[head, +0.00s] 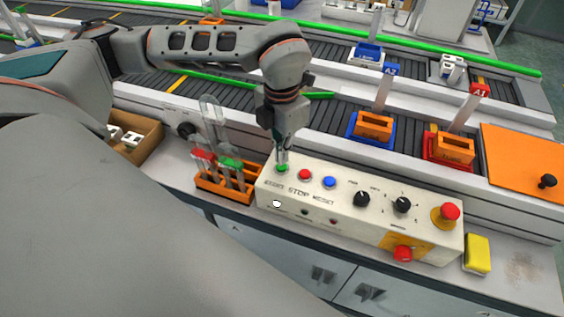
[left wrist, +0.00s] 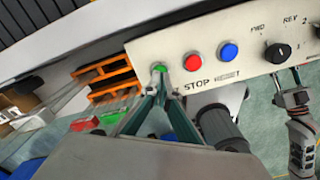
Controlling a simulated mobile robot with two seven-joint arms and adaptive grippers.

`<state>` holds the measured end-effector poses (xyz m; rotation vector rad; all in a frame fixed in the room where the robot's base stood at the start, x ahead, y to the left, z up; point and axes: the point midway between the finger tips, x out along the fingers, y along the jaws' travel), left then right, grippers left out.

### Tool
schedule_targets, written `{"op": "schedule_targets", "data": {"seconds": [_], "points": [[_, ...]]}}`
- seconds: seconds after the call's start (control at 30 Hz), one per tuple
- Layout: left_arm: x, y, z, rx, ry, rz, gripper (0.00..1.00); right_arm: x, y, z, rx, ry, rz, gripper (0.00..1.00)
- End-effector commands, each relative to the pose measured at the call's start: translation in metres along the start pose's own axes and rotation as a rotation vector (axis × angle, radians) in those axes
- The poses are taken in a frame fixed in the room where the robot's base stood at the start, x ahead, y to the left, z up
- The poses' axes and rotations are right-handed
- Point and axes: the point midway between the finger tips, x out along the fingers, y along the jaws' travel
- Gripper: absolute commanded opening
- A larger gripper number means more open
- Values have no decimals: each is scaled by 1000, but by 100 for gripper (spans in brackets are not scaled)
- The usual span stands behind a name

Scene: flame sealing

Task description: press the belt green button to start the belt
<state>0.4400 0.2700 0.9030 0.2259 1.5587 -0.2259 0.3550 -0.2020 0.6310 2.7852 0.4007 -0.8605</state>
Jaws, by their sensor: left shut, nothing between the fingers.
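The green button (head: 282,168) sits at the left end of the white control panel (head: 350,228), beside a red stop button (head: 305,175) and a blue button (head: 329,182). My left gripper (head: 283,158) points down with its closed fingertips at the green button. In the left wrist view the tips (left wrist: 161,80) are just below the green button (left wrist: 159,69), touching or nearly so; I cannot tell whether it is pushed in. The left gripper is shut and empty. My right gripper is not in view in the head picture.
An orange rack (head: 225,186) with red- and green-capped tubes stands just left of the panel. Black knobs (head: 402,205) and a red emergency button (head: 449,212) are on its right part. A yellow block (head: 477,252) lies further right. The belt (head: 340,126) runs behind.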

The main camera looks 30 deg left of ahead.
Motion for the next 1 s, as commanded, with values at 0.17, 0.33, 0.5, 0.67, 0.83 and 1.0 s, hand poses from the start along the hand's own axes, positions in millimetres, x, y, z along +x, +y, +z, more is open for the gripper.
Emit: {"op": "schedule_targets", "data": {"seconds": [0.17,0.33,0.5,0.67,0.83,1.0], "points": [[3,0,0,0,0,0,0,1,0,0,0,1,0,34],[6,0,0,0,0,0,0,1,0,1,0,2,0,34],[8,0,0,0,0,0,0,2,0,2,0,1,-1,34],[10,0,0,0,0,0,0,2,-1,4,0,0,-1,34],[12,0,0,0,0,0,0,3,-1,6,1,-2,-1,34],[15,0,0,0,0,0,0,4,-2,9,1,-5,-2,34]]}}
